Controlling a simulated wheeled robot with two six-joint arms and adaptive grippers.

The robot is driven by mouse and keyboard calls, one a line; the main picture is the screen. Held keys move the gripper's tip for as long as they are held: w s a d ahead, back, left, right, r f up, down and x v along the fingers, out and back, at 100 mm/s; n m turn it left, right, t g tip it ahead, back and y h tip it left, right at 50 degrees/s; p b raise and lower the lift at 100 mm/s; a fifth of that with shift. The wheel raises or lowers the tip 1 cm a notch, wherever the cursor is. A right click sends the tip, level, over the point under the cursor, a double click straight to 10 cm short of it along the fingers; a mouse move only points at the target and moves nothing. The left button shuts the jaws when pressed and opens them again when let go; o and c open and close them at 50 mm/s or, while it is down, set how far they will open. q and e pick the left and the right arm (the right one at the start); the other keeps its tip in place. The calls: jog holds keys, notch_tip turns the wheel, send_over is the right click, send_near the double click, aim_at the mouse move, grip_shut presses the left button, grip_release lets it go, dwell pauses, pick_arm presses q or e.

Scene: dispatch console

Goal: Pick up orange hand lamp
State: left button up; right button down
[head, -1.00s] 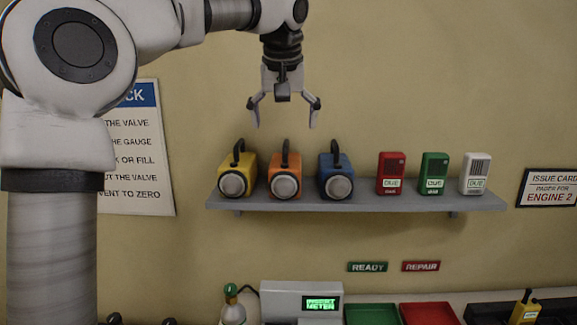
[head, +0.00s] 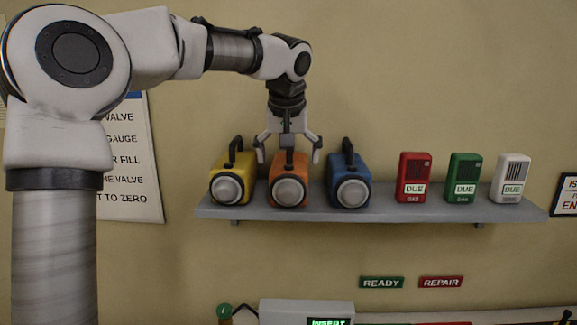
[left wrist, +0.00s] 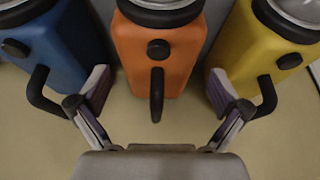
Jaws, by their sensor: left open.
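The orange hand lamp (head: 288,180) stands upright on the wall shelf, between a yellow lamp and a blue lamp. It has a black handle on top and a round pale lens at the front. My left gripper (head: 287,158) is open right above it, with its fingers pointing down on either side of the handle. In the left wrist view the orange lamp (left wrist: 157,58) lies centred between the two open fingers (left wrist: 158,100). The fingertips reach into the gaps beside the blue and yellow lamps; I cannot tell whether they touch. My right gripper is not in view.
The yellow lamp (head: 232,183) and blue lamp (head: 349,185) stand close on both sides. Red (head: 413,177), green (head: 462,178) and white (head: 511,178) boxes stand further right on the grey shelf (head: 385,207). A console (head: 290,311) is below.

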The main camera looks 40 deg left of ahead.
aim_at(290, 162)
pick_arm(q)
jog(key=p+x, duration=0.1)
jog(key=x, duration=0.3)
jog(key=shift+w+p, duration=0.35)
jog(key=shift+w+a+f, duration=0.15)
jog(key=shift+a+f, duration=0.1)
jog(key=shift+f, duration=0.15)
jog(key=shift+s+d+r, duration=0.15)
jog(key=shift+s, duration=0.05)
jog(key=c, duration=1.6)
jog(key=shift+w, duration=0.1)
